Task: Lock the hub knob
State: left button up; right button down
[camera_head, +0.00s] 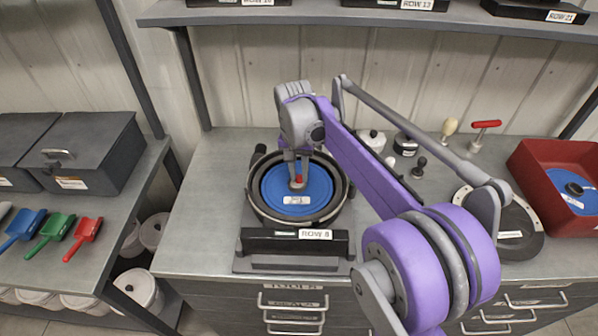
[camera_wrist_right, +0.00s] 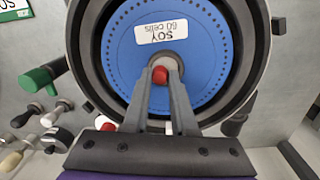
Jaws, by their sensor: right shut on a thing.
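The seed meter labelled ROW 8 (camera_head: 316,235) stands on the bench, with a blue seed disc (camera_head: 312,207) lying in its round dark housing (camera_head: 340,205). The disc also shows in the right wrist view (camera_wrist_right: 205,75) with a SOY 60 cells label (camera_wrist_right: 160,27). The hub knob (camera_wrist_right: 160,74) at its centre has a red top. My right gripper (camera_head: 298,182) reaches straight down over the disc centre and is shut on the hub knob, one finger on each side. My left gripper is not in view.
A red bin (camera_head: 540,165) with another blue disc (camera_head: 572,188) stands at the right. A dark round cover (camera_head: 510,240) lies beside it. Small tools, one with a red handle (camera_head: 486,124), stand behind. Scoops (camera_head: 53,230) and dark boxes (camera_head: 95,155) are on the left bench. A shelf (camera_head: 380,18) hangs above.

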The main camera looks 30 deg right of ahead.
dwell(0.3)
jog(key=c, duration=0.7)
grip_release()
jog(key=shift+r, duration=0.1)
jog(key=r, duration=1)
jog(key=shift+w+a+r+p, duration=0.2)
jog(key=shift+r+p, duration=0.1)
jog(key=shift+p, duration=0.1)
